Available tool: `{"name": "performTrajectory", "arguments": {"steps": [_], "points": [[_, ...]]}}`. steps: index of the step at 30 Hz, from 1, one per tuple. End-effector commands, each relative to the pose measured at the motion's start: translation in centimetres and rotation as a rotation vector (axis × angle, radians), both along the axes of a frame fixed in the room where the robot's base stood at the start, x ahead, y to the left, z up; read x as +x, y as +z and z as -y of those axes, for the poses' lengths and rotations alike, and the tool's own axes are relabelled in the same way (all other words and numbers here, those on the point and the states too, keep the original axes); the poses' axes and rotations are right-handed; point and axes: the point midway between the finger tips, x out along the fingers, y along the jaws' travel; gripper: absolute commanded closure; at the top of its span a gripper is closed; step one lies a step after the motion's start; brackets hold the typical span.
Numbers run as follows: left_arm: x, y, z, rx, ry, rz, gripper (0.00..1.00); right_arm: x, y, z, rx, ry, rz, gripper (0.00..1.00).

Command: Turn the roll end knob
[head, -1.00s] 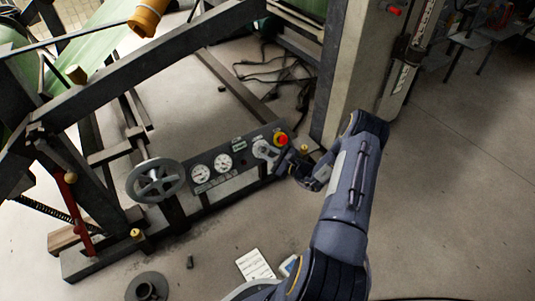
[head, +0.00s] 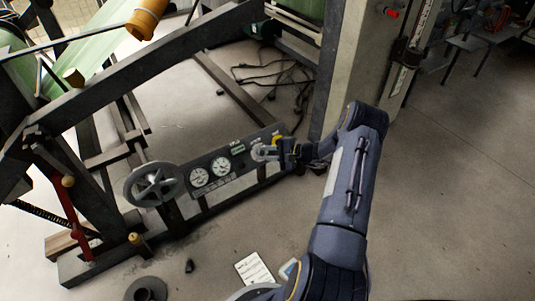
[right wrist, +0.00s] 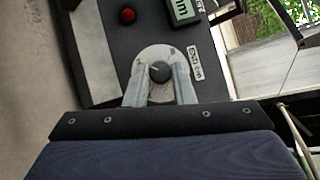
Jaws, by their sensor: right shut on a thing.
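The knob (right wrist: 160,73) is a small dark round piece at the middle of a pale grey dial plate in the right wrist view. In the head view the pale dial (head: 258,153) shows at the right part of the control panel (head: 233,178), partly behind my gripper. My right gripper (right wrist: 161,79) has its two grey fingers on either side of the knob and is shut on it. In the head view the right gripper (head: 273,152) reaches the panel from the right. My left gripper is not in view.
Two round gauges (head: 220,166) and a spoked handwheel (head: 154,184) lie left of the dial. A yellow-ringed button (head: 277,139) sits close above my gripper, mostly covered. A concrete pillar (head: 345,70) stands to the right. The floor (head: 450,200) farther right is clear.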

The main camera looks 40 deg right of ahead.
Motion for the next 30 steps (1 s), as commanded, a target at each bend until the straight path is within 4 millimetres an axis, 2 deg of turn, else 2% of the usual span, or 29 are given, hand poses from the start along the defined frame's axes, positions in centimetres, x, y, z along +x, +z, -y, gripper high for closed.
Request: {"name": "performTrajectory", "arguments": {"steps": [18, 19, 23, 30], "points": [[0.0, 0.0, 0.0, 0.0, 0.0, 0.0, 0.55, -0.03, 0.0, 0.07, -0.033, 0.021, -0.004, 1.0], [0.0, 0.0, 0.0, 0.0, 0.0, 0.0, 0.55, -0.02, 0.0, 0.07, -0.033, 0.021, -0.004, 0.74], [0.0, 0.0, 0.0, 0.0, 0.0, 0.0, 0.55, -0.01, 0.01, 0.06, -0.033, 0.021, -0.004, 0.57], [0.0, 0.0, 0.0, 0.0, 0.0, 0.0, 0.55, 0.01, 0.04, 0.02, -0.031, 0.021, -0.004, 0.56]]}}
